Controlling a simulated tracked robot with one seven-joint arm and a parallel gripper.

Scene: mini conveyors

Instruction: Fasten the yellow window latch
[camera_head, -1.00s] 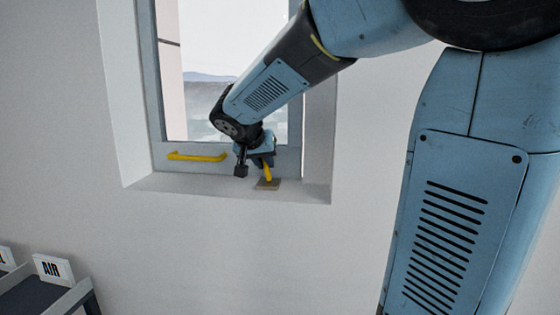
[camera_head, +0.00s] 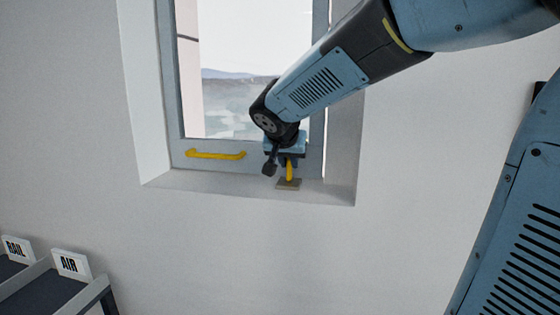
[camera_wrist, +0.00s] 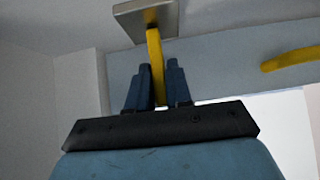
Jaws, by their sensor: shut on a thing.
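The yellow window latch (camera_head: 289,174) is a short bar on a small grey-brown base plate (camera_head: 288,184) at the bottom right of the window frame (camera_head: 311,158). It stands about upright in the head view. In the wrist view the latch (camera_wrist: 155,50) runs from its plate (camera_wrist: 130,20) down between the two dark blue fingers. My gripper (camera_head: 289,162) is shut on the latch's free end; the gripper also shows in the wrist view (camera_wrist: 157,72). My wrist hides part of the frame behind it.
A yellow handle (camera_head: 216,155) is fixed to the lower window frame left of my gripper. The sill (camera_head: 220,187) and deep side walls surround the window. A conveyor with signs AIR (camera_head: 72,264) and RAIL (camera_head: 17,248) stands at lower left. The wall below the window is bare.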

